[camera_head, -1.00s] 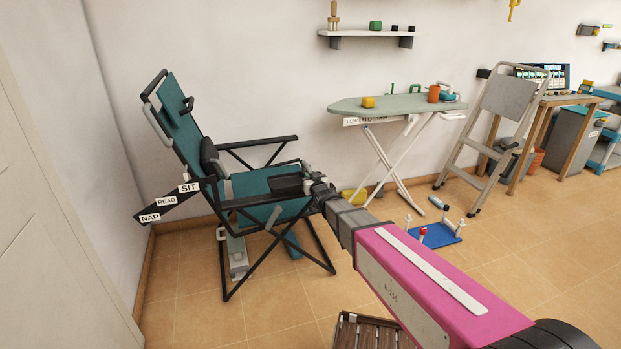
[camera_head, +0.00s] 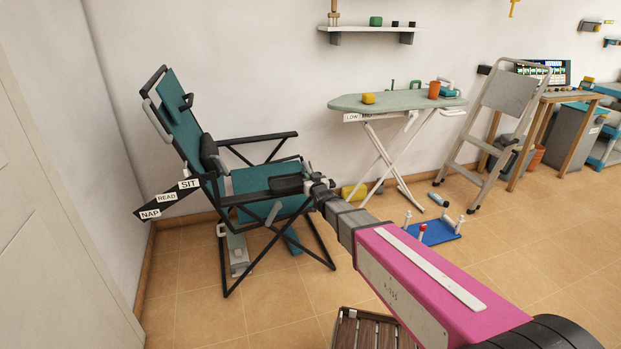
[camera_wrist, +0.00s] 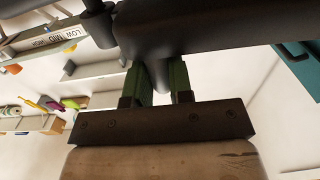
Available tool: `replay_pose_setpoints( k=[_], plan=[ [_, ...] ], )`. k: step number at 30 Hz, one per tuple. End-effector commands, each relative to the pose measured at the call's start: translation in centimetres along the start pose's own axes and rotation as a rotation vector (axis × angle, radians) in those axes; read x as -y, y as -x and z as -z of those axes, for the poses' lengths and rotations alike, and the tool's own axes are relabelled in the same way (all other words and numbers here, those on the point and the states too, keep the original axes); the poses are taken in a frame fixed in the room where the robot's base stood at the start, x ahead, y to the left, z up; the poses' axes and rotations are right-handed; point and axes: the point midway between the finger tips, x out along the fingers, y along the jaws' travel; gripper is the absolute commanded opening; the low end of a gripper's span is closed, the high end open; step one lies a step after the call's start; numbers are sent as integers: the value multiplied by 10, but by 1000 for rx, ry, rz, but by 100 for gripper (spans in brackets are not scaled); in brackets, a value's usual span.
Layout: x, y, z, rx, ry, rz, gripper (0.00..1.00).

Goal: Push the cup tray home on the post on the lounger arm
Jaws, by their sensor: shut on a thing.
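The lounger (camera_head: 262,180) has a teal seat and back on a black frame, and stands at the left in the head view. Its near arm (camera_head: 246,199) is a black bar. The dark cup tray (camera_head: 287,184) is at the front end of that arm, directly beside my gripper (camera_head: 311,181). In the wrist view the dark tray (camera_wrist: 215,25) spans the top. The green fingers of my gripper (camera_wrist: 160,82) are shut on a dark piece below it. The post is hidden, so I cannot tell how far the tray sits on it.
An ironing board (camera_head: 390,103) stands behind on the right, and a step ladder (camera_head: 504,110) beyond it. A blue board with pegs (camera_head: 436,234) and a slatted wooden crate (camera_head: 371,332) are on the floor. Tiles between them are clear.

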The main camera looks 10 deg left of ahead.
Motion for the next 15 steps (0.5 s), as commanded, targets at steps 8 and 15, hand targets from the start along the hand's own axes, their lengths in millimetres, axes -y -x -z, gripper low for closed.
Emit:
replay_pose_setpoints(
  k=[8, 15],
  plan=[
    [0, 0, -6, -1, 0, 0, 0],
    [0, 0, -11, -1, 0, 0, 0]
  ],
)
